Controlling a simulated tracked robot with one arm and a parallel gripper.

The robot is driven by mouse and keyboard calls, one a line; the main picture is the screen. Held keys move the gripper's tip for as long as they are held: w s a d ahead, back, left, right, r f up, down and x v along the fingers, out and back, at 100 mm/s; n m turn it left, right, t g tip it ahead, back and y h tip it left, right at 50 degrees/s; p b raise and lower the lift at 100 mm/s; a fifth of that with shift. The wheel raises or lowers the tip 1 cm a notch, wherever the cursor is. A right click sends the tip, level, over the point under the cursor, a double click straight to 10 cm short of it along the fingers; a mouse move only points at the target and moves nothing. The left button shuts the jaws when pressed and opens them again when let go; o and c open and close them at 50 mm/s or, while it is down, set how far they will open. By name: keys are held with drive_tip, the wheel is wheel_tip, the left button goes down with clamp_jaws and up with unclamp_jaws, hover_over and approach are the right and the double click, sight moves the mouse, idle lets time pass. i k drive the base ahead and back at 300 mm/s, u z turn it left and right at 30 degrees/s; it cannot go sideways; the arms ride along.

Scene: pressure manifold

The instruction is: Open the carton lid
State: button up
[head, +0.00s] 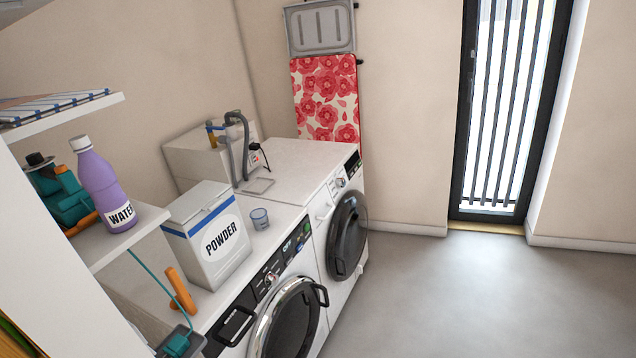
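The carton is a white box labelled POWDER (222,240) with a blue stripe below its top edge. It stands upright on top of the nearer washing machine (262,322), left of the middle of the head view. Its flat white lid (200,201) looks closed. The carton's far side and back are hidden. My gripper is not in view, so its position relative to the carton does not show.
A small cup (260,219) stands just right of the carton, and an orange handle-like object (181,290) is at its front left. A shelf (108,243) with a purple WATER bottle (103,184) overhangs at left. Open grey floor (480,295) lies at right.

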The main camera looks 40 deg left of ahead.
sight(204, 196)
drive_tip(key=u, duration=0.1)
drive_tip(key=i, duration=1.45)
drive_tip(key=u, duration=0.8)
drive_tip(key=k, duration=0.9)
drive_tip(key=u, duration=0.1)
drive_tip(key=i, duration=0.95)
drive_tip(key=z, duration=0.05)
